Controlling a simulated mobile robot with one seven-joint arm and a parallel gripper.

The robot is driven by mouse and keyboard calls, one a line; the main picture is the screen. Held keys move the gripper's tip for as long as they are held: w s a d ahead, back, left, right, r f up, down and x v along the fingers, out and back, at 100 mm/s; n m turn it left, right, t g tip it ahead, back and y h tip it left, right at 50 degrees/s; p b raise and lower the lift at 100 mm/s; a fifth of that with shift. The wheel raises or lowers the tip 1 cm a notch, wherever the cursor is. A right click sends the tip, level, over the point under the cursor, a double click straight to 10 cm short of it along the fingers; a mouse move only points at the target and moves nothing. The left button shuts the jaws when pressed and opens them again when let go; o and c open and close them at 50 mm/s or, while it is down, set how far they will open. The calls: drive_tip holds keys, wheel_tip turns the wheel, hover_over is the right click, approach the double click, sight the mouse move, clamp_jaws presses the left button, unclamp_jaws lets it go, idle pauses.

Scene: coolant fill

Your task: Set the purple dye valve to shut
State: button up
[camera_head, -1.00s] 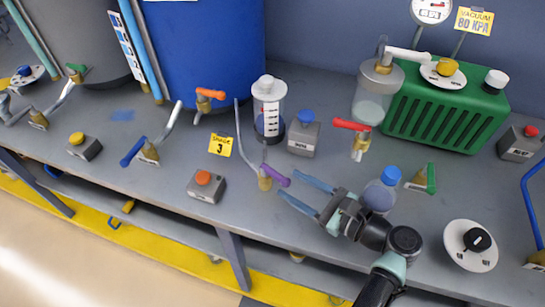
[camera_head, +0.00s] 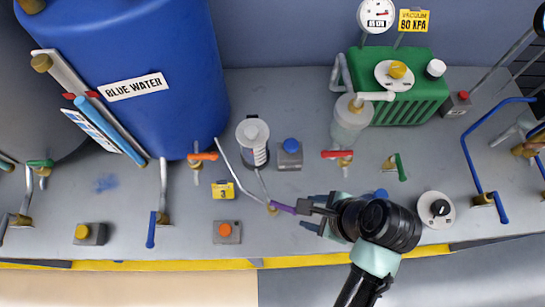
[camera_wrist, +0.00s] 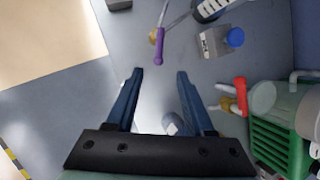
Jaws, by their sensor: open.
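The purple dye valve has a small brass body and a purple lever handle (camera_head: 284,208). In the head view the handle points right from the body, toward my gripper (camera_head: 307,214). In the wrist view the purple handle (camera_wrist: 159,46) lies beyond my fingertips, roughly centred in the gap between them. My gripper (camera_wrist: 160,74) is open, its two blue fingers spread with nothing between the tips. The fingers look apart from the handle.
A grey box with a blue button (camera_head: 290,155) and a red-handled valve (camera_head: 337,154) stand behind the purple valve. An orange-button box (camera_head: 227,232) is to its left. A blue-capped bottle is partly hidden by my arm. The green unit (camera_head: 410,100) stands at back right.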

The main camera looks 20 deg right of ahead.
sight(288, 208)
drive_tip(key=x, duration=1.2)
drive_tip(key=shift+f, duration=0.35)
clamp_jaws()
